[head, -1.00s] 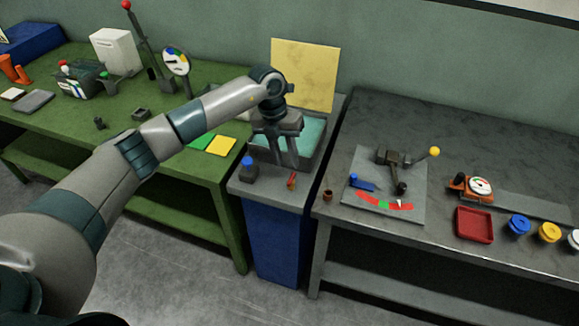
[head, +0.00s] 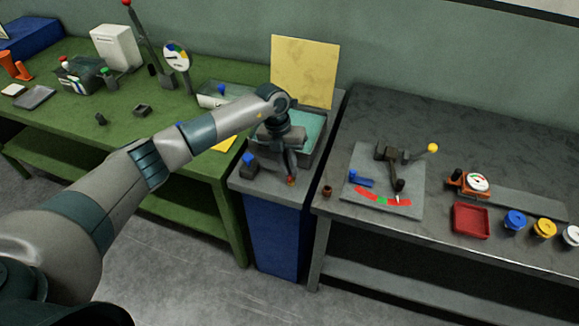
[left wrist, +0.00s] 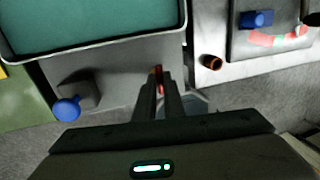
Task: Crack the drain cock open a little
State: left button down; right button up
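The drain cock (head: 291,181) is a small red and orange piece at the front of the teal-filled tank (head: 309,155). In the left wrist view its red handle (left wrist: 159,80) shows in the narrow gap between my fingers. My left gripper (head: 290,174) reaches down over it, its fingers close together on the handle. The fingers hide most of the cock in both views. In the left wrist view, the teal tank (left wrist: 90,57) lies just beyond the fingertips. My right gripper is not in view.
A dark block with a blue knob (head: 249,161) stands left of the cock. A small brown cup (head: 326,191) is on the grey bench to the right. A panel (head: 360,165) with a yellow-ball lever lies farther right. A yellow board (head: 305,70) stands behind the tank.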

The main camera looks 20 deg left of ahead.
pick_arm(q)
jog(key=shift+n, duration=0.3)
jog(key=shift+s+n+t, duration=0.1)
jog(key=shift+n+t, duration=0.3)
jog(key=shift+n, duration=1.5)
jog(key=c, duration=1.8)
grip_release()
jog(key=shift+c, duration=0.2)
jog(key=shift+r, duration=0.1)
jog(key=b+v, duration=0.5)
jog(key=v, duration=1.2)
jog(key=shift+r, duration=0.2)
